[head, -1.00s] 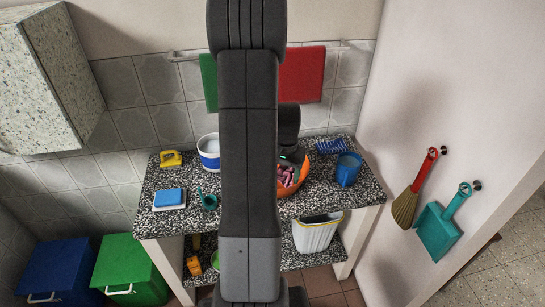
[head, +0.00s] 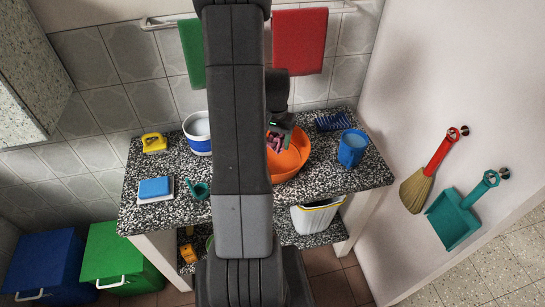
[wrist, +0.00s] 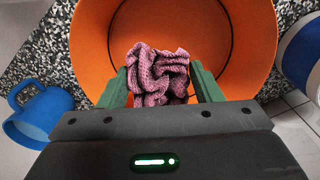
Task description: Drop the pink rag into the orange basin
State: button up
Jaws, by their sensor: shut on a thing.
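The pink rag (wrist: 158,75) is crumpled between the two green fingers of my gripper (wrist: 160,88) in the wrist view. My gripper is shut on it. The orange basin (wrist: 215,30) lies behind and below the rag, and the rag shows against its inside. In the head view the basin (head: 290,162) stands on the speckled counter, partly hidden by my arm. The rag (head: 275,142) shows at the basin's back left part, below my gripper (head: 279,128). The gap between rag and basin floor cannot be judged.
A blue mug (head: 352,149) stands right of the basin, and a blue brush (head: 333,121) behind it. A white and blue pot (head: 197,133) stands left. A blue sponge (head: 154,187), a yellow item (head: 154,143) and a teal item (head: 199,191) occupy the counter's left side.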

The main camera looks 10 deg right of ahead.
jog(key=shift+f, duration=0.8)
jog(key=o, duration=1)
jog(key=shift+r, duration=0.15)
notch_tip(320, 180, up, 14)
jog(key=shift+f+b, duration=0.2)
jog(key=shift+b, duration=0.35)
